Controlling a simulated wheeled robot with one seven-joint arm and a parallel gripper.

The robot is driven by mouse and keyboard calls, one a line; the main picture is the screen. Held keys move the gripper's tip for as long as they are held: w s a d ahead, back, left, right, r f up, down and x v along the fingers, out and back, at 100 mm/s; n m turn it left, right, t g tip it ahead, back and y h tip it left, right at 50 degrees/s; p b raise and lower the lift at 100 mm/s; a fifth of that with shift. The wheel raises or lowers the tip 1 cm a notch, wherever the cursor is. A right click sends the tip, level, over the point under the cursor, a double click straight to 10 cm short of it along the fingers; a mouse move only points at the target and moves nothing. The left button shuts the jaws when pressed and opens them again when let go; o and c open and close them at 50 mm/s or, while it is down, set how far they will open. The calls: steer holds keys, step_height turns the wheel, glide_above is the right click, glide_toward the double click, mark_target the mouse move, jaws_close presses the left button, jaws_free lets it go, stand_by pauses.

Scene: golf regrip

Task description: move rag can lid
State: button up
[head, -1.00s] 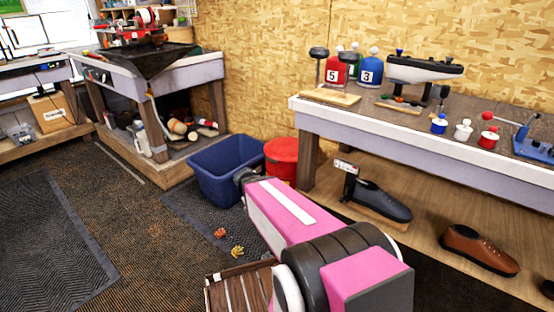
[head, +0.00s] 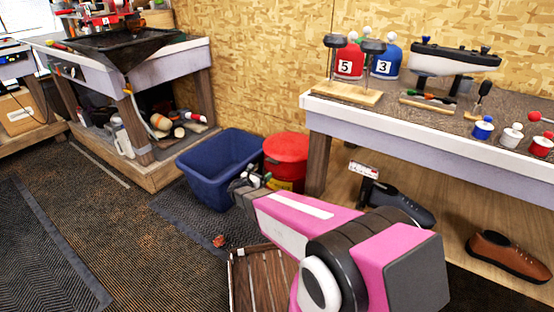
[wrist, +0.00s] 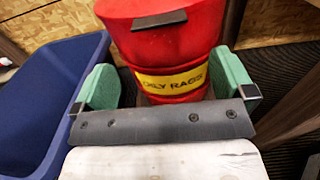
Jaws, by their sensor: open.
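The rag can (head: 284,176) is a red can with a yellow band, standing on the floor between the blue bin and the right workbench. In the wrist view the can (wrist: 176,84) reads "OILY RAGS" on its band. Its red lid (head: 287,147) is on top; in the wrist view the lid (wrist: 190,24) shows a dark tab on its front. My gripper (head: 256,180) is open in front of the can. In the wrist view its green fingers (wrist: 167,88) stand apart, with the can beyond and between them; I see nothing held.
A blue bin (head: 215,165) stands close left of the can, its rim near my left finger. The right workbench (head: 420,135) has a lower shelf with shoes (head: 503,253). A wooden slatted crate (head: 262,277) is on the floor in front. Open floor lies left.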

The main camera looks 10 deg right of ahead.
mark_target(272, 161)
steer(key=x, duration=1.1)
steer(key=shift+a, duration=0.1)
